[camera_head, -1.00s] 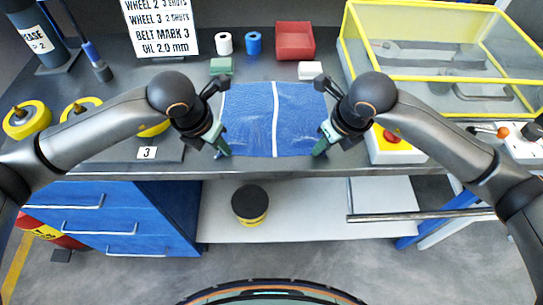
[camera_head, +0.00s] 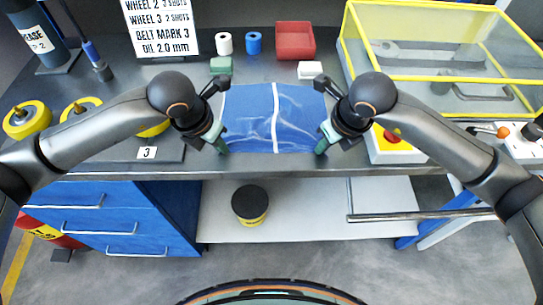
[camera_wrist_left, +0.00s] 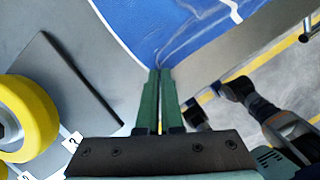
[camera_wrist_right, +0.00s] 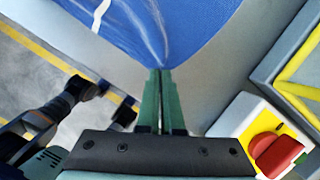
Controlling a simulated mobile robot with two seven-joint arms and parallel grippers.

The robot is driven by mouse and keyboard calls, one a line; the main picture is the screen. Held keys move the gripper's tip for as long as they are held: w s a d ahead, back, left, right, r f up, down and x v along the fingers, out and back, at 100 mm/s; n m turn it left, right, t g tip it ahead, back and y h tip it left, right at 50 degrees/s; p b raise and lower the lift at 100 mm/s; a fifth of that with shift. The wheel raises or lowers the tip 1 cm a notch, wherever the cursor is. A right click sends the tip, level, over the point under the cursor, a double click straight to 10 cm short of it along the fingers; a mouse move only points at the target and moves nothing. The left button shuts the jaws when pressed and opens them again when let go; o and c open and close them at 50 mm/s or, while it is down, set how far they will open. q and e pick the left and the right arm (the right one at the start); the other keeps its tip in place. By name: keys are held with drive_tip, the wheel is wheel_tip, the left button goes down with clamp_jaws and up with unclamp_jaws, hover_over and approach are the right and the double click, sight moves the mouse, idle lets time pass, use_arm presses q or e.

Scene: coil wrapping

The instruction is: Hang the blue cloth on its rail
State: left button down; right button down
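The blue cloth (camera_head: 250,112) with a white stripe down its middle lies on the bench. Its near part is wrinkled and seems slightly lifted. My left gripper (camera_head: 221,147) is shut on its near left corner; the cloth (camera_wrist_left: 165,25) runs to the closed fingertips (camera_wrist_left: 158,72) in the left wrist view. My right gripper (camera_head: 321,148) is shut on its near right corner, and the right wrist view shows the cloth (camera_wrist_right: 180,30) meeting those fingertips (camera_wrist_right: 160,72). The metal rail (camera_head: 420,214) runs horizontally below the bench's front edge, at the right.
A yellow-framed clear case (camera_head: 440,95) and a red-button box (camera_head: 396,146) stand right of the cloth. Yellow wheels (camera_head: 27,119) lie left. A red bin (camera_head: 295,40) and small blocks are behind the cloth. A dark-lidded tin (camera_head: 250,205) stands on the lower shelf.

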drive_tip(key=shift+d+f, duration=0.1)
